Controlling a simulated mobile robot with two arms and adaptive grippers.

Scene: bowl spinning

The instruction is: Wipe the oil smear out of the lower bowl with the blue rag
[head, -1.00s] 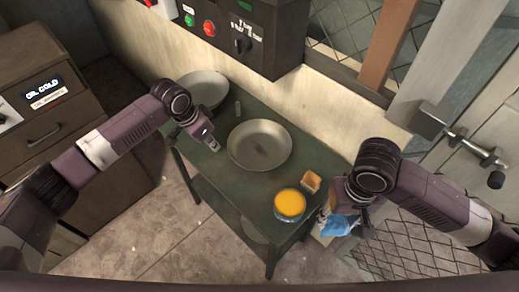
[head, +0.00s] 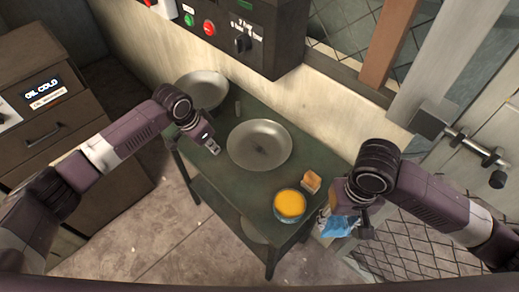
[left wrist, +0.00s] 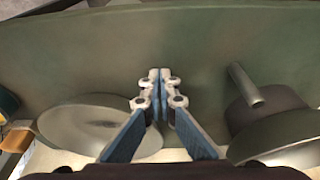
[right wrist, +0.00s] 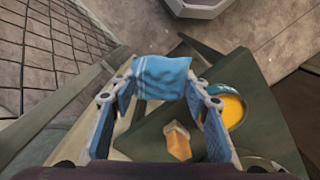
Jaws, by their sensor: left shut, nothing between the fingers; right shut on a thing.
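A wide grey metal bowl (head: 259,145) lies on the green table with a dark smear at its centre. A second metal bowl (head: 203,90) stands at the table's far left corner, and it looks raised on a dark base in the left wrist view (left wrist: 283,140). My left gripper (head: 216,150) is shut and empty, just left of the smeared bowl's rim. My right gripper (head: 352,208) is shut on the blue rag (right wrist: 162,78), holding it beyond the table's right edge. The rag also shows in the head view (head: 338,226).
A small peg (head: 238,107) stands between the metal bowls. A control box (head: 245,35) hangs on the wall behind. A pale round thing (head: 250,228) shows below the tabletop.

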